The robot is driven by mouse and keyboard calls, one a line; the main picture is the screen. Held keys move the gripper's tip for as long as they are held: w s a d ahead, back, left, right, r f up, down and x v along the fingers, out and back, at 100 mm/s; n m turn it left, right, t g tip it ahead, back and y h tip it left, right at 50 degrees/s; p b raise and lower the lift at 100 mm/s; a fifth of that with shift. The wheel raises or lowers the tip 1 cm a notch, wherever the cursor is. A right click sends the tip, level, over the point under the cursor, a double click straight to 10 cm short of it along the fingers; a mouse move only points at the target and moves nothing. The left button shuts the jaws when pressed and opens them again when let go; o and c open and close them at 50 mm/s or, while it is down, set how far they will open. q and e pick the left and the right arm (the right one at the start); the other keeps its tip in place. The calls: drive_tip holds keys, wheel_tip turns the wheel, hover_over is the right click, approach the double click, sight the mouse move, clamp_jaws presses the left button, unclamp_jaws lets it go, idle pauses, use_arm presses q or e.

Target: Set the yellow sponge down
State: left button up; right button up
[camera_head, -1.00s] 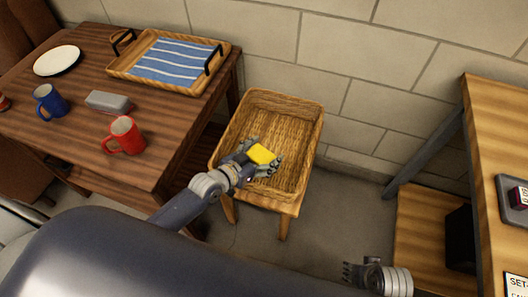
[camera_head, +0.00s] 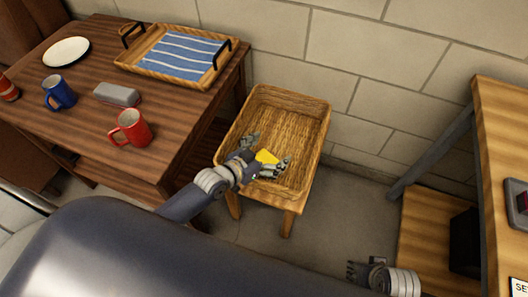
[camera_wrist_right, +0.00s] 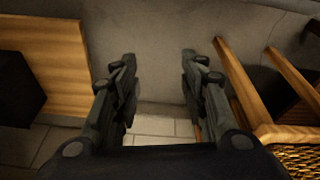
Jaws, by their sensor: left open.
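The yellow sponge (camera_head: 266,157) is in the wicker basket (camera_head: 318,118), between the spread fingers of my left gripper (camera_head: 268,154). The left gripper is open; whether a finger still touches the sponge cannot be made out. Part of the sponge is hidden by the fingers. My right gripper (camera_head: 366,268) is low at the bottom right of the head view, away from the basket. In the right wrist view its two fingers (camera_wrist_right: 155,85) stand apart with nothing between them.
The basket stands on a small wooden stand. At left a wooden table (camera_head: 85,112) bears a tray (camera_head: 125,66) with a striped cloth, a plate (camera_head: 66,51), a blue mug (camera_head: 59,92), a red mug (camera_head: 131,128) and a grey block (camera_head: 117,94).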

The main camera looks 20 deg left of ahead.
use_arm(q)
drive_tip(key=shift+r, duration=0.25)
drive_tip(key=shift+s+a+r+p, duration=0.1)
drive_tip(key=shift+s+r+p, duration=0.15)
drive_tip(key=shift+r+p, duration=0.25)
drive_tip(key=p+v, duration=0.2)
drive_tip(key=v, duration=0.9)
drive_tip(key=shift+s+a+r, duration=0.1)
drive_tip(key=shift+s, duration=0.05)
use_arm(e)
drive_tip(key=s+f, duration=0.3)
drive_tip(key=f, duration=0.7)
drive_tip(key=shift+d+f+g, duration=0.15)
drive_tip(key=shift+f+g, duration=0.25)
drive_tip(key=shift+s, duration=0.1)
